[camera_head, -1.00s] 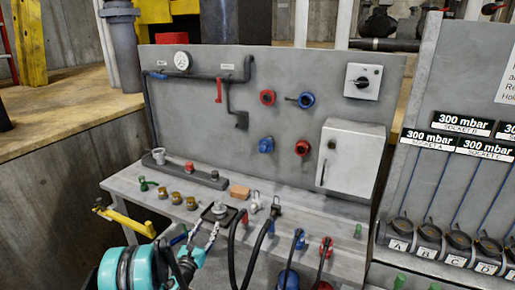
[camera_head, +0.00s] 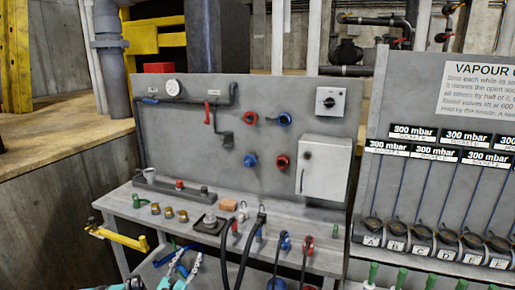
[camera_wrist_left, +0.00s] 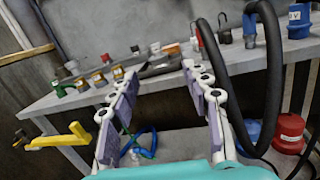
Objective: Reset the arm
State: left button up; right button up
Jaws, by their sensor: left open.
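My left gripper (camera_head: 182,264) shows low in the head view, in front of the bench's front edge. In the left wrist view its two pale fingers with purple pads (camera_wrist_left: 155,88) stand wide apart. Nothing is between the pads, and the gripper is empty. Only a little of my teal left arm shows at the bottom of the head view. My right gripper is in neither view.
The grey bench (camera_head: 315,258) carries brass fittings (camera_head: 168,212), an orange block (camera_head: 228,205) and black hoses (camera_head: 247,250). A yellow handle (camera_head: 118,237) sticks out at its left end. A panel with valves and a white box (camera_head: 323,168) stands behind. A socket rack (camera_head: 425,225) is at right.

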pick_arm(q)
jog(key=s+d+r+m+g+h, duration=0.2)
jog(key=s+d+r+m+g, duration=0.8)
jog(key=m, duration=0.8)
jog(key=s+a+f+m+g+y, duration=0.1)
jog(key=s+f+m+y, duration=0.1)
jog(key=s+m, duration=0.5)
jog(key=s+a+f+m+y, duration=0.2)
jog(key=s+m, duration=0.5)
jog(key=s, duration=1.2)
jog(key=shift+s+a+f+m+g+y, duration=0.15)
jog(key=shift+f+m+g+y, duration=0.2)
jog(key=shift+f+y, duration=0.45)
